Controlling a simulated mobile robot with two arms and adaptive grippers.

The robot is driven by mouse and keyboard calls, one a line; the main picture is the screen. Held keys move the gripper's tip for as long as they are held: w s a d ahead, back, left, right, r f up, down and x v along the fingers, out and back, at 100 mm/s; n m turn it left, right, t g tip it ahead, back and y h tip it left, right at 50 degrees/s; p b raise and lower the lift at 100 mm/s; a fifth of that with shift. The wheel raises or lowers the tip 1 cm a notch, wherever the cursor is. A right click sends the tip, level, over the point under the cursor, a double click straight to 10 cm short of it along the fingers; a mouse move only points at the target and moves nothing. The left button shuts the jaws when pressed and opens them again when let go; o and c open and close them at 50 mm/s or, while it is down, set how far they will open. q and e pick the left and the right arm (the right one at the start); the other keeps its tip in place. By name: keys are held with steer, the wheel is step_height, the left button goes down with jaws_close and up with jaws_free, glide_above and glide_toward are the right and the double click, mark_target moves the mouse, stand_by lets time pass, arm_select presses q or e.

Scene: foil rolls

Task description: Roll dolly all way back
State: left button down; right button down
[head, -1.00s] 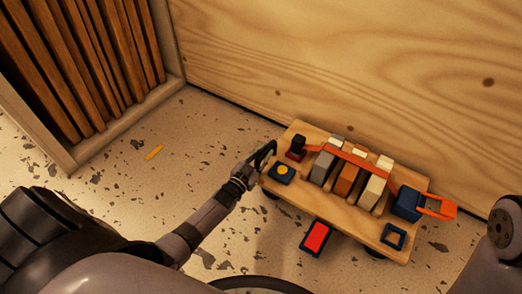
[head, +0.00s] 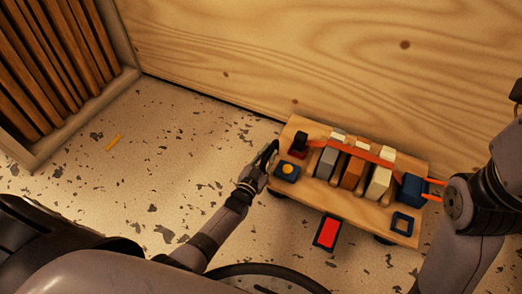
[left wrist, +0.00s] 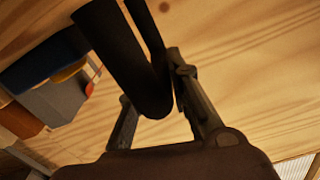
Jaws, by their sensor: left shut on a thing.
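The dolly (head: 330,198) is a wooden board on dark wheels, standing on the floor beside a plywood wall. It carries grey (head: 326,160), orange-brown (head: 352,172) and cream (head: 379,182) blocks under an orange strap (head: 365,154), which runs to a blue box (head: 410,189). My left gripper (head: 266,158) is at the dolly's left end, shut on a black handle. The left wrist view shows this dark handle (left wrist: 150,85) between the fingers (left wrist: 158,100). My right arm reaches in at the right and covers part of the strap's end; its gripper does not show.
The plywood wall (head: 300,50) runs behind the dolly. A slatted wooden frame (head: 75,125) stands at the left. The speckled floor between them is clear except for a small yellow strip (head: 114,143). A red panel (head: 327,232) sits at the dolly's front edge.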

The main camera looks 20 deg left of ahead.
arm_select(q)
steer(key=shift+s+d, duration=0.1)
steer(key=shift+d, duration=0.4)
steer(key=c, duration=1.5)
jaws_free()
steer(key=shift+d, duration=0.1)
steer(key=shift+r, duration=0.2)
step_height(320, 180, up, 10)
steer(key=shift+f, duration=0.15)
